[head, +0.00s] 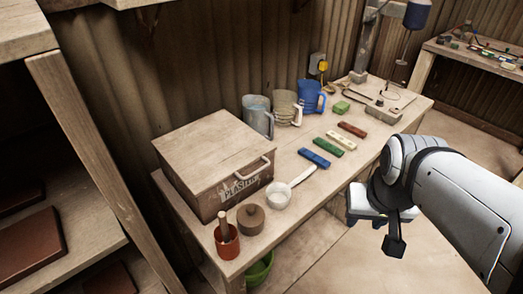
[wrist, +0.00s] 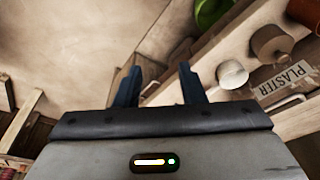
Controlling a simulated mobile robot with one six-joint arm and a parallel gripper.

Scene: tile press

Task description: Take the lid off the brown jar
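The brown jar (head: 250,218) stands upright near the front end of the bench, with its round lid and small knob on top. It also shows near the top right of the wrist view (wrist: 270,42). My gripper (wrist: 158,82) is open, its two dark fingers apart with nothing between them. In the head view my arm is at the right, off the bench's right edge, well away from the jar. The fingers cannot be made out clearly there.
A red cup (head: 227,241) with a handle standing in it is left of the jar. A white scoop (head: 279,195) lies right of it. A plaster box (head: 213,160) stands behind. A green bucket (head: 260,268) is below. Coloured bars lie farther along the bench (head: 226,271).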

